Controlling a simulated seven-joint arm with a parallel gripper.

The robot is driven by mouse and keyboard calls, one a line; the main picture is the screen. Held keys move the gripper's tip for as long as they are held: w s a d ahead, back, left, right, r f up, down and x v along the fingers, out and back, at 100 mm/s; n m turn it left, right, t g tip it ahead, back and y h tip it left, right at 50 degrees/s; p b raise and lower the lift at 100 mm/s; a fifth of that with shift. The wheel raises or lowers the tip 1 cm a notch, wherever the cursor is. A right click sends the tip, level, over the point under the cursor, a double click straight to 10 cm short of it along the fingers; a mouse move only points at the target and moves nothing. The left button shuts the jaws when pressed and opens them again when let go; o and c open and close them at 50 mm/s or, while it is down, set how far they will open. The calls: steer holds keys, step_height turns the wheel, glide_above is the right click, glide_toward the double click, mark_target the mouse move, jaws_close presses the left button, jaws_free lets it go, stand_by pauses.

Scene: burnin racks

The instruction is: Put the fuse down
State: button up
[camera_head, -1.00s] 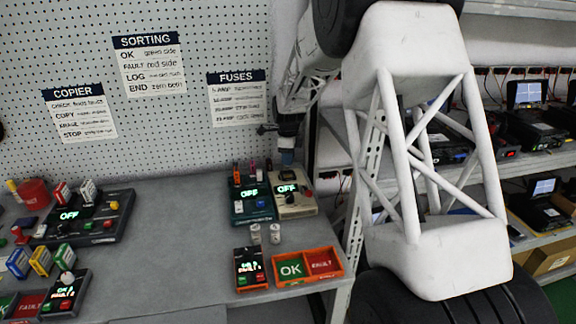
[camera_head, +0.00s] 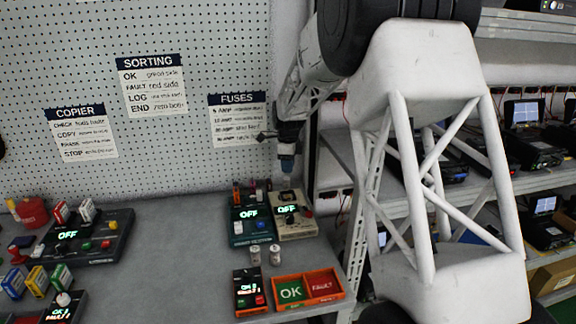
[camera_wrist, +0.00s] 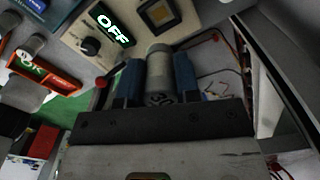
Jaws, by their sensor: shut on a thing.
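My gripper (camera_head: 287,164) hangs above the back edge of the cream device (camera_head: 297,230), beside the pegboard. In the wrist view, the blue fingers of my gripper (camera_wrist: 158,80) are shut on a grey cylindrical fuse (camera_wrist: 160,62), gripped from both sides. Two pale cylinders (camera_head: 275,256) stand on the bench in front of the devices.
A teal device (camera_head: 238,240) stands left of the cream one. An orange tray (camera_head: 318,303) with green OK and red FAULT halves lies at the front edge, beside a small black-and-orange device (camera_head: 250,291). The bench middle (camera_head: 175,240) is clear. Shelves stand right.

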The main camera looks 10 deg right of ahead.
steer(key=shift+s, duration=0.1)
steer(key=shift+s+a+r, duration=0.1)
steer(key=shift+s+a, duration=0.05)
steer(key=shift+s, duration=0.25)
steer(key=s+a+f+n, duration=0.1)
steer(key=s+n, duration=0.4)
steer(key=s, duration=1.2)
steer(key=s+a+f+n, duration=0.2)
steer(key=s+f+n, duration=0.2)
steer(key=s, duration=1.4)
steer(key=s+a+f+n, duration=0.2)
steer(key=s+n, duration=0.6)
steer(key=s, duration=0.9)
steer(key=shift+s+a+f, duration=0.15)
steer(key=shift+s+f, duration=0.1)
steer(key=shift+f, duration=0.5)
steer(key=shift+w, duration=0.15)
glide_above(291, 293)
steer(key=shift+w+f, duration=0.1)
steer(key=shift+f, duration=0.65)
